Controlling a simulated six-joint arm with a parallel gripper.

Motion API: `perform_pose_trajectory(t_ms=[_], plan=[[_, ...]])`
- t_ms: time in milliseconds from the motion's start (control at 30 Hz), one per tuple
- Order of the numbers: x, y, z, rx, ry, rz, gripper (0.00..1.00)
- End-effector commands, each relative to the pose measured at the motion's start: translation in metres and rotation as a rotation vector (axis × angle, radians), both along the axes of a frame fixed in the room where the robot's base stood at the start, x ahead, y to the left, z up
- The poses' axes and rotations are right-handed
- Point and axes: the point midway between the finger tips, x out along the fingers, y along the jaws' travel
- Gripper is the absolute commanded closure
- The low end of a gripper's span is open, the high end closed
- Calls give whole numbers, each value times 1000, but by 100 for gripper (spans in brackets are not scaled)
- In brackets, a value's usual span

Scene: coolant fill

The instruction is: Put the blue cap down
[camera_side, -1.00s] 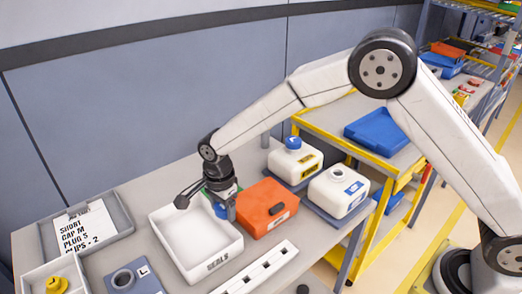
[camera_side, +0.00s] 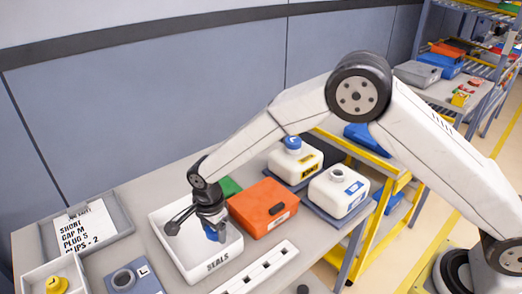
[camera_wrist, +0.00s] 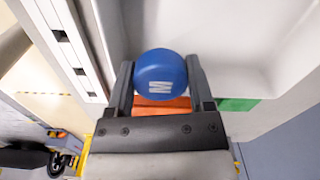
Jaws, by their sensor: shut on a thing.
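The blue cap (camera_wrist: 160,72), marked M, is pinched between the two fingers of my gripper (camera_wrist: 160,85) in the wrist view. In the side view my gripper (camera_side: 213,226) is over the white tray (camera_side: 235,249) labelled SEALS. The blue cap (camera_side: 213,233) shows below the gripper there, partly hidden by it. Whether the cap touches the tray floor I cannot tell. The other blue cap (camera_side: 293,142) sits on the back white tank (camera_side: 295,162).
An orange box (camera_side: 262,207) stands right of the tray, with a green thing (camera_side: 229,187) behind it. A white tank with an open neck (camera_side: 338,191) is farther right. A white slotted strip (camera_side: 257,272) lies in front. A clipboard tray (camera_side: 127,226) is at left.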

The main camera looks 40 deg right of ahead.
Motion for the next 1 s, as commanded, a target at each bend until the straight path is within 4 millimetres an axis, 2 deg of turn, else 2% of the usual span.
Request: perform_pose_trajectory(t_ms=[167, 500, 967, 1000], plan=[[0, 0, -6, 0, 1, 0, 98], [0, 0, -39, 0, 1, 0, 98], [0, 0, -43, 0, 0, 0, 98], [0, 0, -43, 0, 0, 0, 26]])
